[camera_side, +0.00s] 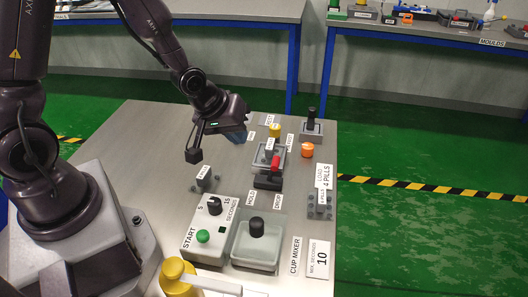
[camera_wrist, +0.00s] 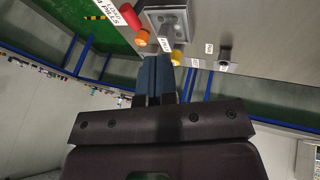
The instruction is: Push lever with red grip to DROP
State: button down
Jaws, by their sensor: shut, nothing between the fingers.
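The lever's red grip (camera_side: 275,161) stands above a dark base (camera_side: 268,182) near the middle of the bench in the side view. The HOLD label (camera_side: 250,198) lies at its front left and the DROP label (camera_side: 277,202) at its front right. I cannot tell exactly which label the lever favours. My gripper (camera_side: 239,135) is shut and empty, up and to the left of the lever, apart from it. In the wrist view, my gripper's blue fingers (camera_wrist: 157,68) are together, and the red grip (camera_wrist: 130,16) shows beyond them to the upper left.
A grey device (camera_side: 268,153) stands just behind the lever, with an orange cup (camera_side: 307,150) and a yellow piece (camera_side: 274,130) nearby. In front are the START box (camera_side: 203,235) and the cup mixer tray (camera_side: 256,262). A pill loading block (camera_side: 320,207) stands at right.

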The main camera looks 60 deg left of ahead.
aim_at(278, 161)
jog(key=w+f, duration=0.1)
jog(key=w+d+f, duration=0.1)
jog(key=w+f, duration=0.1)
jog(key=w+d+f, duration=0.1)
jog(key=f, duration=0.1)
jog(key=shift+w+d+f, duration=0.1)
jog(key=shift+w+f, duration=0.05)
jog(key=shift+f, duration=0.1)
jog(key=shift+w+d+f, duration=0.15)
jog(key=shift+w+d, duration=0.1)
jog(key=shift+w+d+f, duration=0.2)
jog(key=shift+w+d, duration=0.6)
